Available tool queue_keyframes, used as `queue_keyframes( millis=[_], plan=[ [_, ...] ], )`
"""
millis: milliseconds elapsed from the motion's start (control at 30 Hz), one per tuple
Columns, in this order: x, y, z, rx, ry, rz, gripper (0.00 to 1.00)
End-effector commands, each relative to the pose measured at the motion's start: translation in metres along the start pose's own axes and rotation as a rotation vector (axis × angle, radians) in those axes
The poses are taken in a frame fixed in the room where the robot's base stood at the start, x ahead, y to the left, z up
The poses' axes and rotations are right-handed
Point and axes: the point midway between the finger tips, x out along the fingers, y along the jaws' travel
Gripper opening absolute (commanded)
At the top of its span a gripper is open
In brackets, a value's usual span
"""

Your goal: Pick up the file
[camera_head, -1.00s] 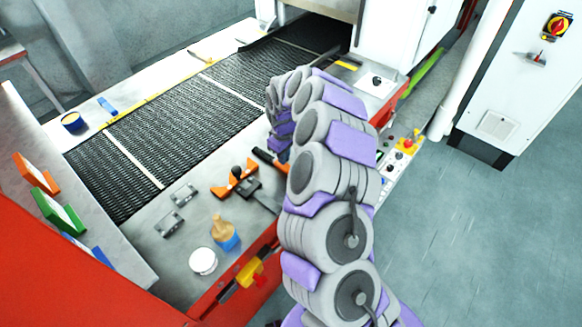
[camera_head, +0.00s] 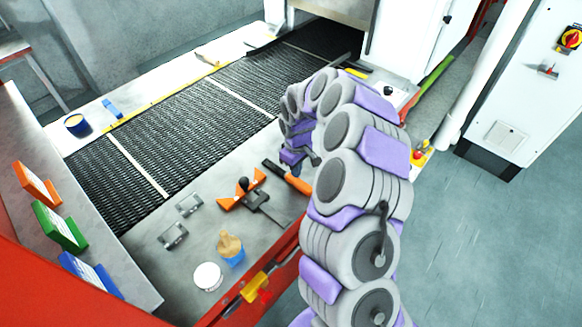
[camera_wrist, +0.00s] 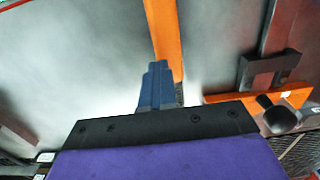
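A tool with an orange handle (camera_head: 297,184) and a dark end (camera_head: 271,166), which looks like the file, lies on the metal side table of the belt. My gripper (camera_head: 293,158) is just above and behind it in the head view, partly hidden by my arm. In the wrist view the orange handle (camera_wrist: 163,35) runs from the top edge down to the blue fingers (camera_wrist: 157,88). The fingers overlap its lower end, where a small dark part shows. I cannot tell whether they touch it or how far apart they are.
An orange clamp with a black knob (camera_head: 243,186) stands just left of the tool. The mesh belt (camera_head: 190,130) lies behind.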

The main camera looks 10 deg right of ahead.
Motion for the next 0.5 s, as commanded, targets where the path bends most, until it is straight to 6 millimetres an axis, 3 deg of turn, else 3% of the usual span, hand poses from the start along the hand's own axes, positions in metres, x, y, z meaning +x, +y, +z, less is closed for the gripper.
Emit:
queue_keyframes(
  millis=[33,500],
  plan=[
    [0.000,-0.005,0.011,-0.002,-0.007,-0.007,0.00],
    [-0.017,-0.027,0.072,0.000,0.011,0.012,0.00]
  ],
)
